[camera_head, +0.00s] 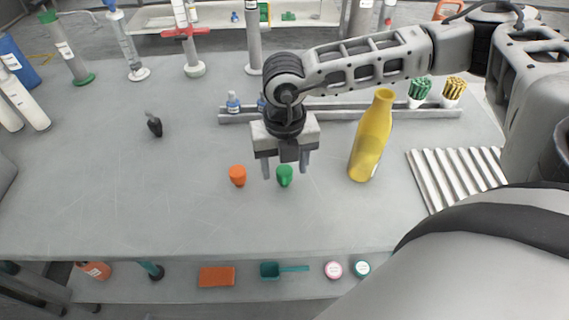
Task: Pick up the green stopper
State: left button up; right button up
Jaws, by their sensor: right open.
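The green stopper (285,176) stands on the grey table near its middle. My right gripper (286,172) is open, pointing down, with its fingers on the left and right of the green stopper in the picture. I cannot tell whether the fingers touch it or how far above the table they are. The top of the stopper is partly hidden by the gripper. My left gripper is not in view.
An orange stopper (237,175) stands just left of the green one. A yellow bottle (371,140) stands to the right, with a ribbed white rack (455,176) beyond it. A grey rail (420,113) lies behind. The table's left front (110,200) is clear.

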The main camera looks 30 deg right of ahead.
jog(key=shift+c, duration=0.4)
jog(key=c, duration=1)
jog(key=shift+r, duration=0.1)
